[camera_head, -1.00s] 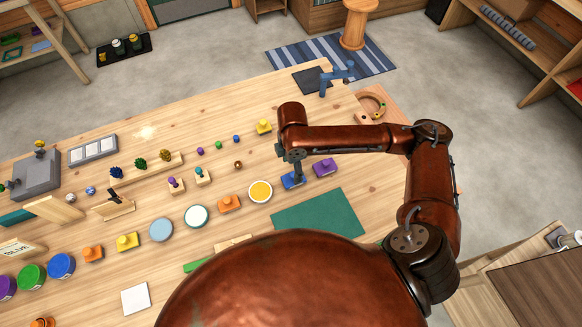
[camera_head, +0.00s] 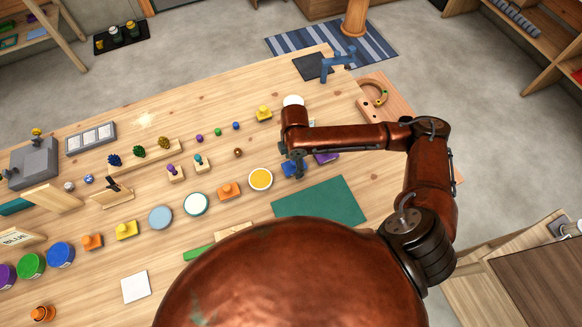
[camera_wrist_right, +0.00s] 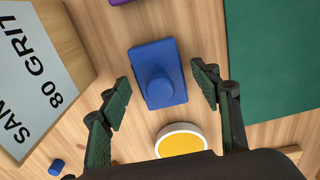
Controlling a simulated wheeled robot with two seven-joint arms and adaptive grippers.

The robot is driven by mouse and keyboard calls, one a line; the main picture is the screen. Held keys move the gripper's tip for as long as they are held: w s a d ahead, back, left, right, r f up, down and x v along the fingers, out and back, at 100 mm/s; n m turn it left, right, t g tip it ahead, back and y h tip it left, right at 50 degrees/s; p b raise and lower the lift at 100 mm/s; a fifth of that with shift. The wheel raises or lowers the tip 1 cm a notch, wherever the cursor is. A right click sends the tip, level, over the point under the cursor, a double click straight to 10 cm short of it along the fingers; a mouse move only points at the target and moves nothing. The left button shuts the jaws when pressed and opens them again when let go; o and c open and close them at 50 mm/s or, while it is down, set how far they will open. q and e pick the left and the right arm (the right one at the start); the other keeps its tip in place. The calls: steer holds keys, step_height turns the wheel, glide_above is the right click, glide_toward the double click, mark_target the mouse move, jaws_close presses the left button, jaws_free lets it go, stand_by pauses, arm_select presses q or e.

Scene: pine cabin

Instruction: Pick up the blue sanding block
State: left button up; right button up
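The blue sanding block (camera_wrist_right: 158,73) is a flat rectangular block with a round knob on top, flat on the wooden table in the right wrist view. In the head view the block (camera_head: 289,169) is partly covered by my right gripper (camera_head: 294,164). In the right wrist view my right gripper (camera_wrist_right: 162,83) is open, with one finger left and one right of the block. A gap shows between the block and each finger; the exact height above the table is hard to tell. My left gripper is not in view.
A purple block (camera_head: 326,157) lies close to the blue one. The green mat (camera_head: 320,201) and yellow-topped round tin (camera_head: 260,179) are also near. A box labelled 80 GRIT (camera_wrist_right: 38,75) stands beside the left finger in the wrist view.

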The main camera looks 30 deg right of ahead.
steer(key=c, duration=1.2)
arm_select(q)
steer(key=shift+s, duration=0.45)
arm_select(e)
steer(key=shift+o, duration=0.2)
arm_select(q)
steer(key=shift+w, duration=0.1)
arm_select(e)
steer(key=shift+r, duration=0.15)
steer(key=shift+r, duration=0.3)
step_height(320, 180, up, 2)
steer(key=shift+r+p, duration=0.1)
steer(key=shift+p, duration=0.2)
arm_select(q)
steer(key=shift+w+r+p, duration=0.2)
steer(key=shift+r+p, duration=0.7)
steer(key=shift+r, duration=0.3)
arm_select(e)
steer(key=a+r, duration=1)
steer(key=a, duration=0.4)
steer(key=shift+s, duration=0.35)
